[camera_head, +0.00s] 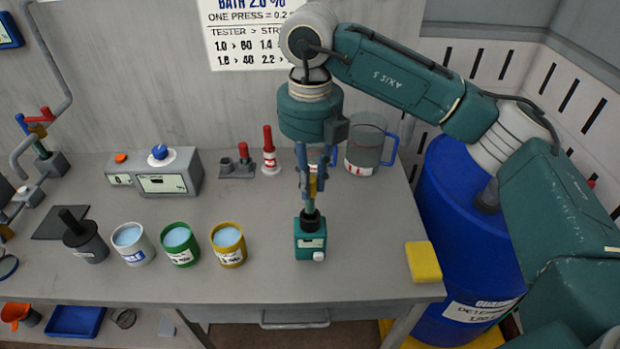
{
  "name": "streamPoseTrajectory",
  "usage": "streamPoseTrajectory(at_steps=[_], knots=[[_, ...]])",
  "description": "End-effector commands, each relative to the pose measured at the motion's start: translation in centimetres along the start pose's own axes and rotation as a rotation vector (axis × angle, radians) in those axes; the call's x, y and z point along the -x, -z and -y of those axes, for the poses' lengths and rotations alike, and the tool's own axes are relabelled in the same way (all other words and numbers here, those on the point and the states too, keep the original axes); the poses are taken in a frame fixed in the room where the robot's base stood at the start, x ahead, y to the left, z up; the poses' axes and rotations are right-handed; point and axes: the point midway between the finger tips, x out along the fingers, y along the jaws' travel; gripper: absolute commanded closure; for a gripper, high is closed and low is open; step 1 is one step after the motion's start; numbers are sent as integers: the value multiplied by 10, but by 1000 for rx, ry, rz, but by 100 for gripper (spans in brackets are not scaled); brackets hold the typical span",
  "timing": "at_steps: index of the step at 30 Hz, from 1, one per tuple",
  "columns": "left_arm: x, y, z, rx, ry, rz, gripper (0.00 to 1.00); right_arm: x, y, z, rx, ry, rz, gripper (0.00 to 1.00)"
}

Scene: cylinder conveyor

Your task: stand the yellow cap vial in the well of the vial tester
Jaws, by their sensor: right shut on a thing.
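My right gripper (312,190) points straight down over the front middle of the bench and is shut on the yellow cap vial (312,204). The vial is upright, with some yellow showing between the fingers and a pale greenish body below them. The vial tester (310,243) is a small teal box with a black round well on top, a pale display and a white knob. The vial's lower end meets the well in the picture; I cannot tell how deep it sits. My left gripper is not in view.
White (132,256), green (180,258) and yellow (229,256) cups of blue liquid stand left of the tester. A yellow sponge (423,262) lies at the right bench edge. Behind stand a jug (366,150), a red-capped vial (270,160) and a grey device (180,180).

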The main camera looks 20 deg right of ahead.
Motion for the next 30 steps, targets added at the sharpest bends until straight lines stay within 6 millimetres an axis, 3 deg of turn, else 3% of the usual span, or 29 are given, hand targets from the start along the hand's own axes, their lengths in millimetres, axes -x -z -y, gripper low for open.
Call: streamPoseTrajectory(at_steps=[24,30], knots=[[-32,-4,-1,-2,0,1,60,-39,0,0,0,0,0,100],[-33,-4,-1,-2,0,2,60,-40,0,0,0,0,0,100]])
